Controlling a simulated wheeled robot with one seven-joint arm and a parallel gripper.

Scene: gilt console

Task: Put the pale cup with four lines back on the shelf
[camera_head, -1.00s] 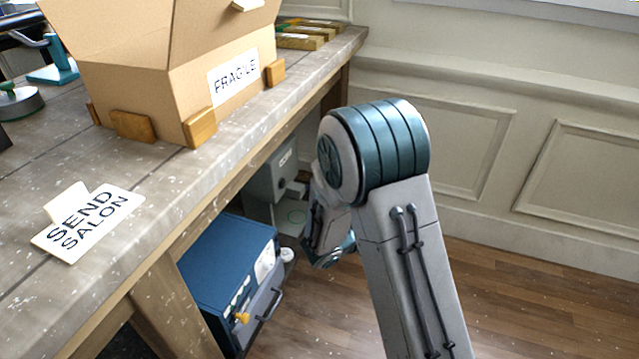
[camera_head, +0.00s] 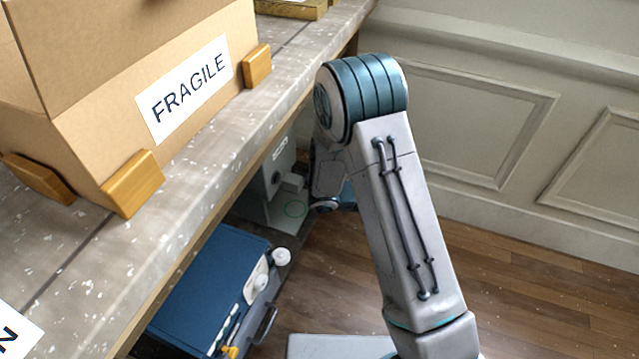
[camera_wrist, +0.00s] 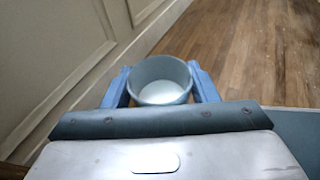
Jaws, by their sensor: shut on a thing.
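A pale blue-grey cup (camera_wrist: 161,92) is held between the two blue fingers of my gripper (camera_wrist: 163,90) in the wrist view. I look down into its open mouth, and its inside looks empty. Its outer side is mostly hidden, so I cannot see any lines on it. In the head view my arm blocks the gripper and the cup. No shelf can be made out for certain in these frames.
A cardboard box (camera_head: 120,120) marked FRAGILE stands on the workbench (camera_head: 215,180) between wooden blocks. Below the bench are a blue cabinet (camera_head: 205,285) with a handle and a grey machine (camera_head: 268,185). Panelled wall (camera_head: 490,110) and open wooden floor (camera_head: 530,290) lie to the right.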

